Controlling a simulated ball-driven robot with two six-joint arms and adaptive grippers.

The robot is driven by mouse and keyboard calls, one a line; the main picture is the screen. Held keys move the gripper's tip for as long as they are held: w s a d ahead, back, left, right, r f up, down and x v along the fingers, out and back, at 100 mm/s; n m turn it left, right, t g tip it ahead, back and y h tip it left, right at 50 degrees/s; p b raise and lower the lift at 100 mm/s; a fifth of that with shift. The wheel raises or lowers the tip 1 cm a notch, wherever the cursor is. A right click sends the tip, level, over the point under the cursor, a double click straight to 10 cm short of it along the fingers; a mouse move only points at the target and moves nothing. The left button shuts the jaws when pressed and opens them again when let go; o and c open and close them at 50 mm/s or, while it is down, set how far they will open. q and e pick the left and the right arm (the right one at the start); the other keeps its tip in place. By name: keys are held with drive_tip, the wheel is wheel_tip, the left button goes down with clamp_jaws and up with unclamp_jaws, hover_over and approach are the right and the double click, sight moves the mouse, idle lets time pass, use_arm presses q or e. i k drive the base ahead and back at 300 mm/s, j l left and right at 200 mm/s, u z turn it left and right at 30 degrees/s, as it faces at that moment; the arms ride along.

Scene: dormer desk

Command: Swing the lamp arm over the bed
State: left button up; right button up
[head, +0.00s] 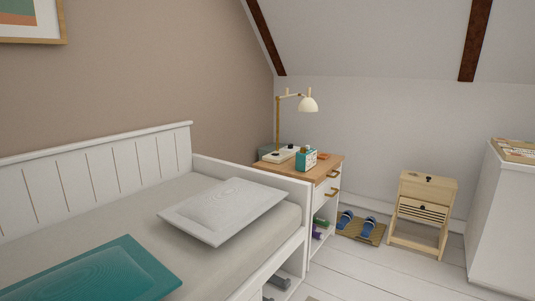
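A desk lamp with a cream shade (309,104) stands on a small wooden-topped bedside cabinet (327,168). Its brass post (277,125) is upright, and its short arm (291,95) points right, so the shade hangs over the cabinet, away from the bed. The daybed (130,196) with a white frame fills the left and front of the view. Neither of my grippers shows in the head view.
A grey pillow (222,208) and a teal pillow (95,276) lie on the bed. A teal box (306,159) stands near the lamp. Blue slippers (368,227) lie on a mat by a wooden stand (422,213). White floor (365,271) is open at the front right.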

sight(286, 89)
drive_tip(key=i+l+z, duration=0.1)
drive_tip(key=i+l, duration=0.25)
drive_tip(key=i+l+z, duration=0.1)
drive_tip(key=i+l, duration=0.25)
drive_tip(key=i, duration=0.2)
drive_tip(key=i+l+z, duration=0.15)
drive_tip(key=i+l, duration=0.15)
drive_tip(key=i, duration=0.15)
